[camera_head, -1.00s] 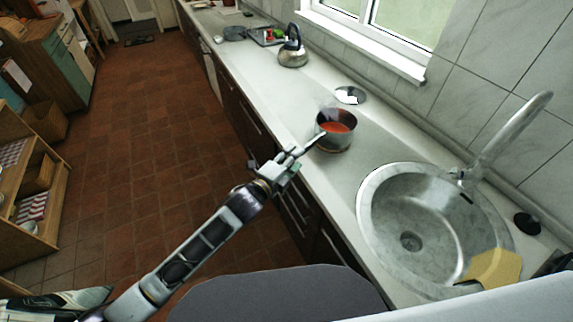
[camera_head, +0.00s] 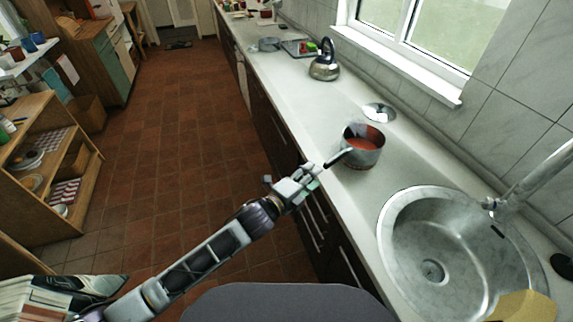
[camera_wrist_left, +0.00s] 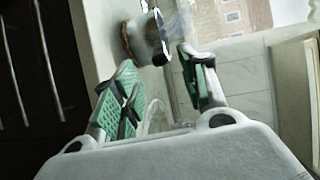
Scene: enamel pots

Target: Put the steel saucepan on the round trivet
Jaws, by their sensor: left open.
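The steel saucepan (camera_head: 364,155), with red contents, stands on the pale counter left of the sink. Its dark handle (camera_head: 338,157) points out toward the counter's front edge. My left gripper (camera_head: 314,178) is open near the handle's free end. In the left wrist view, the green-padded fingers (camera_wrist_left: 157,62) are apart, with the handle (camera_wrist_left: 160,30) beyond and between their tips and the blurred saucepan (camera_wrist_left: 145,45) behind it. A brownish rim shows at the pan's base; I cannot tell whether it is a trivet. I cannot make out the round trivet elsewhere. My right gripper is not in view.
A round lid-like disc (camera_head: 379,112) lies behind the saucepan near the wall. A kettle (camera_head: 324,65) stands farther back. The sink (camera_head: 440,250) and its tap (camera_head: 535,180) are at the right. Counter between kettle and saucepan is largely clear.

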